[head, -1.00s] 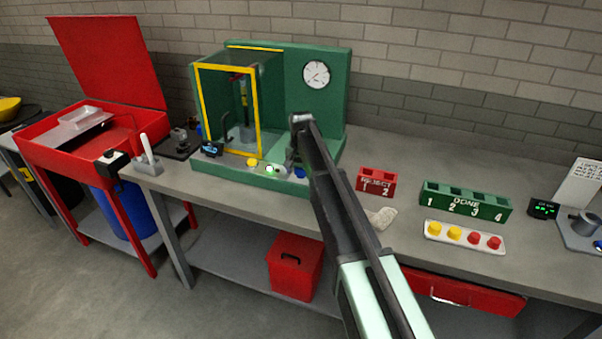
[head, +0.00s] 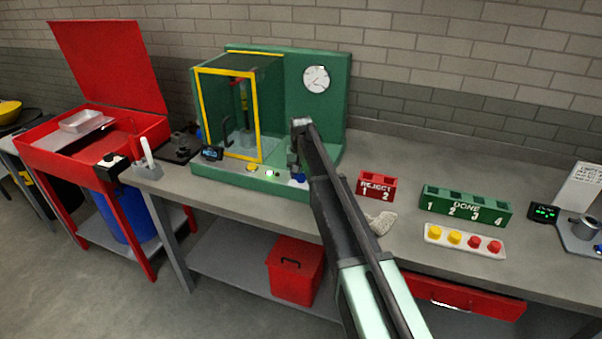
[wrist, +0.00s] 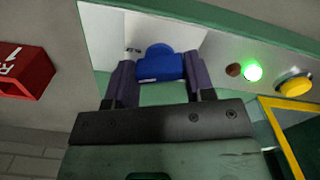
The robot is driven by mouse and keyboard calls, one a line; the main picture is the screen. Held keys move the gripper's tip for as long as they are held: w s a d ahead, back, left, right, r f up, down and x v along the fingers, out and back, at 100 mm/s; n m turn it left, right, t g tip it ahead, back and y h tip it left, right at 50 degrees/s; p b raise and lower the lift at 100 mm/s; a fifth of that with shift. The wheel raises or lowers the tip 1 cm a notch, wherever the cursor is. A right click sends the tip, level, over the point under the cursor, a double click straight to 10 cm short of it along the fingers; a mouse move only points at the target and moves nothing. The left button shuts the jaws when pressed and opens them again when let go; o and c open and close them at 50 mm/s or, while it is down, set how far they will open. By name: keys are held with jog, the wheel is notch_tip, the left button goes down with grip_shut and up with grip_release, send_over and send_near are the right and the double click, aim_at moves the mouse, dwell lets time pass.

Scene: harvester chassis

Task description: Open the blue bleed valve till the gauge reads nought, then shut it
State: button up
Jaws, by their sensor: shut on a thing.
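The blue bleed valve (wrist: 158,66) sits on the light front panel of the green test rig (head: 348,110). In the wrist view my gripper (wrist: 163,78) has one finger on each side of the blue knob and is shut on it. In the head view my gripper (head: 297,172) reaches down to the rig's front edge, with a bit of the blue valve (head: 300,178) showing beside it. The round white gauge (head: 316,79) is on the rig's upright back panel. Its needle is too small to read surely.
A lit green lamp (wrist: 253,73) and a yellow button (wrist: 295,87) lie beside the valve. A yellow-framed box (head: 200,105) stands on the rig's left. The red reject rack (head: 376,186), green done rack (head: 466,205) and a tray of caps (head: 464,239) are to the right.

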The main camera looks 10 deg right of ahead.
aim_at(301, 173)
jog(key=n, duration=1.3)
jog(key=shift+n, duration=0.3)
dwell(0.3)
jog(key=o, duration=0.9)
notch_tip(301, 173, up, 11)
jog(key=p, duration=1)
jog(key=shift+f+p, duration=0.15)
jog(key=shift+p, duration=0.25)
